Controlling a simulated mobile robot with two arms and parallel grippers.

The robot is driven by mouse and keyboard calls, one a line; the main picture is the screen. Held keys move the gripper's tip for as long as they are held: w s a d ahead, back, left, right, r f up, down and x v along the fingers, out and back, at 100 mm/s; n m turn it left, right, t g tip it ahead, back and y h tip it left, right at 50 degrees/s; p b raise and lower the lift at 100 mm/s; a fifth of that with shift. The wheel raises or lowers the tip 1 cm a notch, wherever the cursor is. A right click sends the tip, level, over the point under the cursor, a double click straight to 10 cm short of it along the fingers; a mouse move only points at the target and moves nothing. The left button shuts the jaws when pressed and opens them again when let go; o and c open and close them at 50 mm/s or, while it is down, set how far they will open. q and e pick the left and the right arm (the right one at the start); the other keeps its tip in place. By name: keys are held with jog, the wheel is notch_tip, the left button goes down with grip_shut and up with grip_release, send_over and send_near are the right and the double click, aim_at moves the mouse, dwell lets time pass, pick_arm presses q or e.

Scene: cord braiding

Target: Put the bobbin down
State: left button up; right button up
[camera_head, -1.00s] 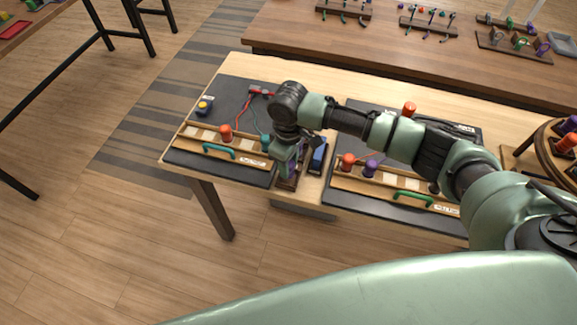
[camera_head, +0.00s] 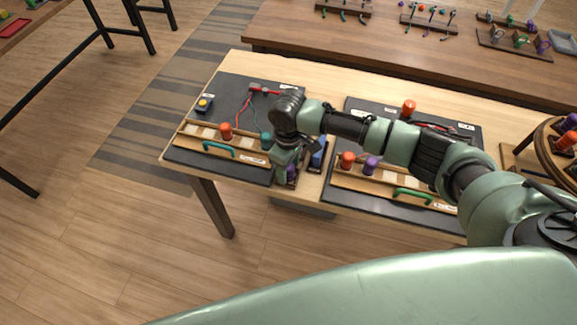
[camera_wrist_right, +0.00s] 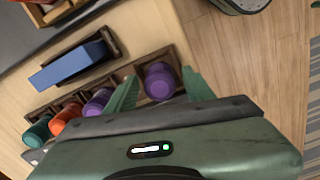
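A purple bobbin (camera_wrist_right: 160,81) stands in the end compartment of a dark wooden rack (camera_wrist_right: 128,72) in the right wrist view. My right gripper (camera_wrist_right: 158,85) has its two green fingers on either side of this bobbin, with a visible gap on each side. In the head view my right gripper (camera_head: 285,163) is low over the rack between the two black mats and hides most of it. The bobbin's lower end is hidden inside the compartment. My left gripper is in neither view.
Another purple bobbin (camera_wrist_right: 98,102), an orange bobbin (camera_wrist_right: 67,118) and a teal bobbin (camera_wrist_right: 38,131) stand in the same rack. Wooden boards with bobbins flank the rack on the left mat (camera_head: 180,156) and right mat (camera_head: 345,200).

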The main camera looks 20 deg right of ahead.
jog(key=shift+r, duration=0.1)
jog(key=shift+r, duration=0.3)
notch_tip(320, 180, up, 12)
jog(key=b, duration=0.2)
